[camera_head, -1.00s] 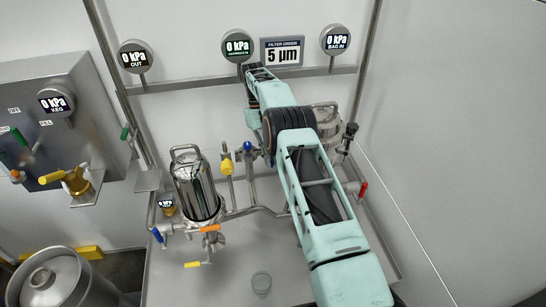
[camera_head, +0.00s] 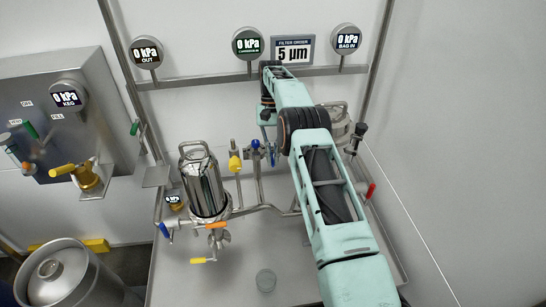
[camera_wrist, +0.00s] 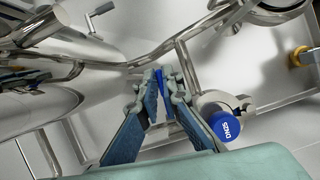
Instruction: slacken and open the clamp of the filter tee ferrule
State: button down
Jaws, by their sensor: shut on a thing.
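In the wrist view, my gripper (camera_wrist: 161,76) has its two fingers drawn together at the tips. A narrow bright blue piece (camera_wrist: 160,82) shows between them, and I cannot tell what it belongs to. Right beside the right finger is a pale, rounded clamp-like fitting (camera_wrist: 210,102) with a blue lettered cap (camera_wrist: 227,126). I cannot tell whether this fitting is the tee's clamp or whether it is closed. In the head view, my arm hides most of the gripper area. The polished filter housing (camera_head: 205,185) stands upright to the left, with a metal wing-shaped fitting (camera_head: 221,238) below it.
Steel pipes (camera_wrist: 150,57) run close around the fingertips. In the head view, blue-handled (camera_head: 255,144) and yellow-handled (camera_head: 235,163) valves stand between the filter housing and my arm. A red handle (camera_head: 371,190) is on the right. A small clear cup (camera_head: 265,281) stands on the tray.

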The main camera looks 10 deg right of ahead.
jog(key=c, duration=2.1)
grip_release()
